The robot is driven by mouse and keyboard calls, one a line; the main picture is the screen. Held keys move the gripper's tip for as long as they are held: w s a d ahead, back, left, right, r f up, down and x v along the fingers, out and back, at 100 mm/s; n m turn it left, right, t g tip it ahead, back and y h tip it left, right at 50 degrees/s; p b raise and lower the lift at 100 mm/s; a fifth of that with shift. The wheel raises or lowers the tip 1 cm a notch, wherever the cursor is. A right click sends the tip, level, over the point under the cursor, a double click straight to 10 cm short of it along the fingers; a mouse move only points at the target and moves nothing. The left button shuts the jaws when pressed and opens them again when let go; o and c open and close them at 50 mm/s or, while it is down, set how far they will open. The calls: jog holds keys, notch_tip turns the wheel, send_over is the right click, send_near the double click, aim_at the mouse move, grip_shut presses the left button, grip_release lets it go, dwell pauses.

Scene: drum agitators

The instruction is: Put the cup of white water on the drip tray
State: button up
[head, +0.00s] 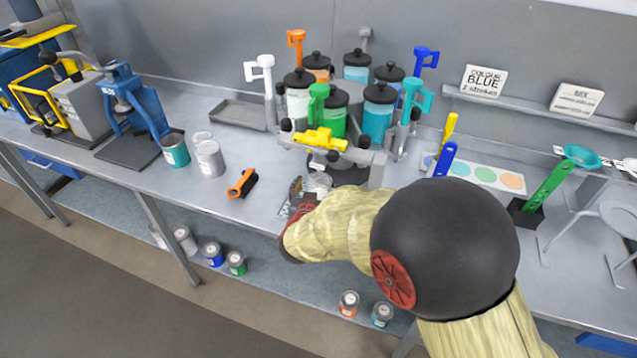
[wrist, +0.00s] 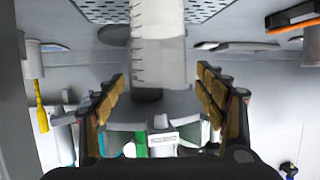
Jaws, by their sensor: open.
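A clear cup with graduation marks and whitish contents (wrist: 158,55) shows between my fingers in the wrist view. It also shows in the head view (head: 318,182), in front of the drum carousel. My gripper (head: 303,190) is open around the cup, with one finger on each side in the wrist view (wrist: 162,85). I cannot tell whether the pads touch it. A perforated grey plate (wrist: 212,8), which looks like the drip tray, lies beyond the cup in the wrist view.
The carousel with several lidded drums and a yellow lever (head: 320,139) stands close behind the cup. A shallow grey tray (head: 226,119) sits at the back left.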

jog(key=p+v, duration=0.2)
jog(key=v, duration=0.7)
jog(key=s+d+r+n+g+y, duration=0.1)
jog(key=s+r+y, duration=0.15)
jog(key=r, duration=0.35)
jog(key=s+d+r+n+g+y, duration=0.1)
jog(key=d+r+g+y, duration=0.15)
jog(key=r, duration=0.35)
jog(key=s+d+g+h, duration=0.1)
jog(key=s+d+g, duration=0.1)
jog(key=s+d, duration=0.7)
jog(key=s+d+g+h, duration=0.2)
jog(key=s+d, duration=0.6)
jog(key=s, duration=0.6)
jog(key=shift+s+d+r+g, duration=0.25)
jog(key=shift+d+r+g, duration=0.1)
jog(key=shift+r, duration=0.1)
